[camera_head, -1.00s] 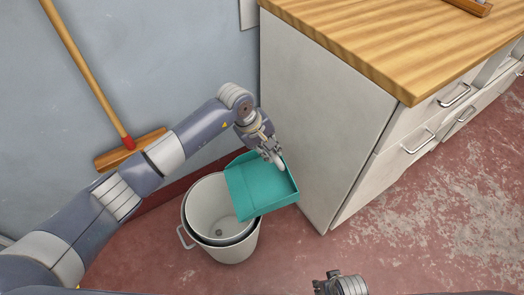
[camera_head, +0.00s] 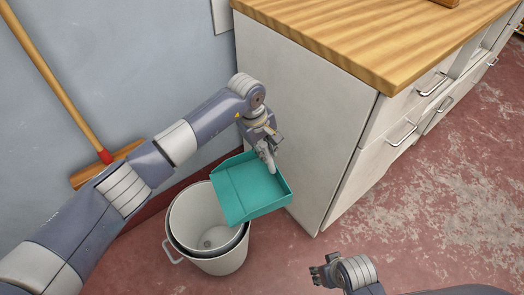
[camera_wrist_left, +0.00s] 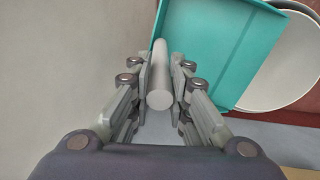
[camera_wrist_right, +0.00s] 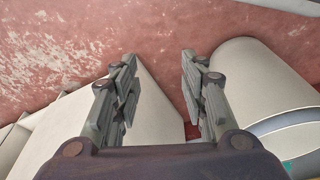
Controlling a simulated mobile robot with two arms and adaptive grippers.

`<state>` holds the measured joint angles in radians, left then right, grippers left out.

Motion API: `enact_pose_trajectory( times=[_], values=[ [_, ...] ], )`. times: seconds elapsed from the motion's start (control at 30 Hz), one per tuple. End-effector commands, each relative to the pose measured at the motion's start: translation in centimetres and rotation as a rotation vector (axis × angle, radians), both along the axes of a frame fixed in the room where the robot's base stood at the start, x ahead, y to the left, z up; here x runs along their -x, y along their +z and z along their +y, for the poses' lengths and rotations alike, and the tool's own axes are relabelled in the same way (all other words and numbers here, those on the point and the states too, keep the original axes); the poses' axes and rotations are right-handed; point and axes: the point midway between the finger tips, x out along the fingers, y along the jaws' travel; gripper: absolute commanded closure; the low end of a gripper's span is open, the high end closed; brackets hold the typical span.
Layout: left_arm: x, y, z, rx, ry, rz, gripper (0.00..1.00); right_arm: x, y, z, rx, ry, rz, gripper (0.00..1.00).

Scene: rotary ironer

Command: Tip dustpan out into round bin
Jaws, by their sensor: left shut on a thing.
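A teal dustpan (camera_head: 253,190) hangs in the air beside the cabinet, its front left edge over the right part of the round bin's opening. No debris shows on its floor. The round white bin (camera_head: 222,266) stands upright on the floor below, with a small grey spot on its inside bottom. My left gripper (camera_head: 270,150) is shut on the dustpan's pale round handle, which shows between the fingers in the left wrist view (camera_wrist_left: 160,85). The dustpan also shows there (camera_wrist_left: 205,40), with the bin (camera_wrist_left: 285,75) beyond it. My right gripper (camera_head: 317,275) is open and empty, low in front.
A white cabinet (camera_head: 300,120) with a wooden worktop (camera_head: 380,35) stands close right of the dustpan. A broom (camera_head: 60,85) leans against the blue-grey wall at left. The red floor (camera_head: 440,210) at right is clear.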

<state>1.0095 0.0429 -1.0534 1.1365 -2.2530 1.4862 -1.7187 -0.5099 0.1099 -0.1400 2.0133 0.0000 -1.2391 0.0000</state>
Motion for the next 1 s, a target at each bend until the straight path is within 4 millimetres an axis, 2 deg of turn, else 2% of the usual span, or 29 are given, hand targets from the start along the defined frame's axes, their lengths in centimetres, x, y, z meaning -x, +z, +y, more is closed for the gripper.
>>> enact_pose_trajectory(
  times=[0.4,1.0],
  values=[
    [-0.5,-0.3,-1.2,-0.038,-0.002,0.013,1.0,0.0,4.1,-0.1,-0.001,-0.003,-0.025,0.6],
    [-0.9,-0.4,-2.5,-0.091,-0.001,0.029,1.0,1.2,9.5,-0.4,-0.002,-0.008,-0.053,0.6]
  ],
)
